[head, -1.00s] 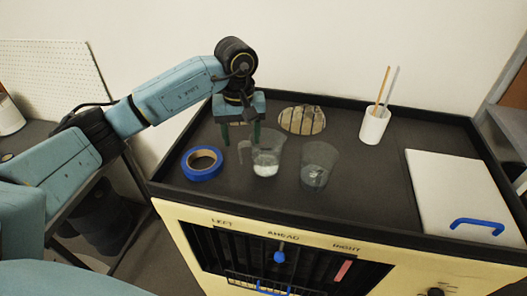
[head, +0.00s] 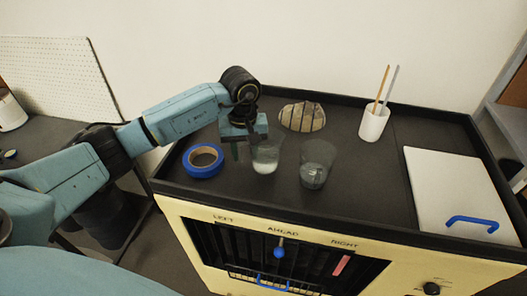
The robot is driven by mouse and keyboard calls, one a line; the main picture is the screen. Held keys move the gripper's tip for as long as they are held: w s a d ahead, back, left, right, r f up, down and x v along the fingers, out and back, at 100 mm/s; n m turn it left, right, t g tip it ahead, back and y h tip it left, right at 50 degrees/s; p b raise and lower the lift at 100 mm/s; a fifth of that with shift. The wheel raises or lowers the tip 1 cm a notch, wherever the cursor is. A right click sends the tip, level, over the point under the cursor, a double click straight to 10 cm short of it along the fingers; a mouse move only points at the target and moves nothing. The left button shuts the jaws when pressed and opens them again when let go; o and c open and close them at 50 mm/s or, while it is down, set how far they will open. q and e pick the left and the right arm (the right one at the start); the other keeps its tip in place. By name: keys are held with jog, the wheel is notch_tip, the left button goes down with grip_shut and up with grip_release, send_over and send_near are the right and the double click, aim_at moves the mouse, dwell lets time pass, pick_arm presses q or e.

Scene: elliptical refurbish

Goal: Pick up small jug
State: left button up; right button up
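The small jug (head: 266,158) is a clear vessel with some pale liquid low inside, standing upright on the dark top of the cabinet. In the earlier frame its handle shows on its left side; now the handle is mostly hidden. My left gripper (head: 248,150) points down at the handle side, its body overlapping the jug's rim. My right gripper is out of view.
A second clear vessel (head: 315,165) stands close on the right. A blue tape roll (head: 203,161) lies to the left. A striped oval piece (head: 302,116) lies behind. A white cup with sticks (head: 374,125) and a white panel with blue handle (head: 455,190) are further right. A raised black rim (head: 340,97) borders the top.

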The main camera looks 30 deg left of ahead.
pick_arm(q)
grip_shut()
jog(key=shift+s, duration=0.1)
jog(key=shift+r, duration=0.85)
jog(key=shift+r+b, duration=0.85)
jog(key=shift+r, duration=3.3)
